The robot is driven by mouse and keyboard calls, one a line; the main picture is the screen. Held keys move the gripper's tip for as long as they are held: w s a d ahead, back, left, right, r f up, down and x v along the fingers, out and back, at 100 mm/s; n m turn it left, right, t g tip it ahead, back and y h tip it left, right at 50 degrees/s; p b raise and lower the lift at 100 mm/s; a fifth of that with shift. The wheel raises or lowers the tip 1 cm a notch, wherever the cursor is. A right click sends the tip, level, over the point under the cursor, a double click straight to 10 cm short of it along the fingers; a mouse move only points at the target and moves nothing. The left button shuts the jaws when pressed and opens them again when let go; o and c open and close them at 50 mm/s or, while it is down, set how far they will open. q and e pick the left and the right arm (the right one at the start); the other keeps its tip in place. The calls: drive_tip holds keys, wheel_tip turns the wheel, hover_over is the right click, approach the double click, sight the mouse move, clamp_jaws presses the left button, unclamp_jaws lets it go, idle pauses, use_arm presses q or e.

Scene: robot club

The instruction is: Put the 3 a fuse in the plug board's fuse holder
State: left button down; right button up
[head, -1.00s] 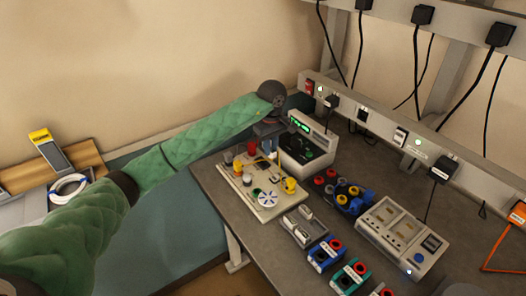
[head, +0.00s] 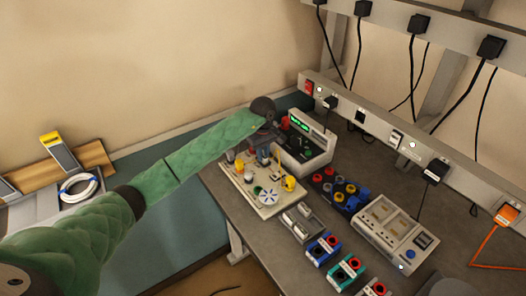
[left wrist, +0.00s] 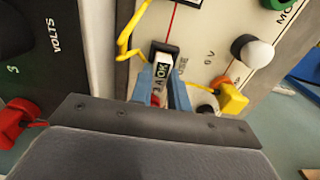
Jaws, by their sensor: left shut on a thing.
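In the left wrist view my left gripper (left wrist: 162,92) has its two blue fingers closed on the 3 A fuse (left wrist: 159,88), a small piece with a printed "3 A OK" label. The fuse is at the black fuse holder (left wrist: 165,48) on the cream plug board (left wrist: 208,48), beside the printed word FUSE. I cannot tell whether it is seated. In the head view my left gripper (head: 264,152) is over the back part of the plug board (head: 250,202), and its fingers hide the fuse and holder. My right gripper is not in view.
A meter with a green display (head: 310,140) stands close behind the board. A grey fuse tray (head: 300,222), coloured terminal blocks (head: 324,249) and a socket panel (head: 393,232) lie to the right. A yellow wire (left wrist: 130,40) and yellow part (left wrist: 232,99) are near my fingers.

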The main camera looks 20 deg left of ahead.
use_arm(q)
drive_tip(key=shift+f, duration=0.15)
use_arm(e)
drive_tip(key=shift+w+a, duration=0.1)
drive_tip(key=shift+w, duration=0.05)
use_arm(q)
drive_tip(key=c, duration=1.3)
unclamp_jaws()
drive_tip(key=shift+c, duration=0.2)
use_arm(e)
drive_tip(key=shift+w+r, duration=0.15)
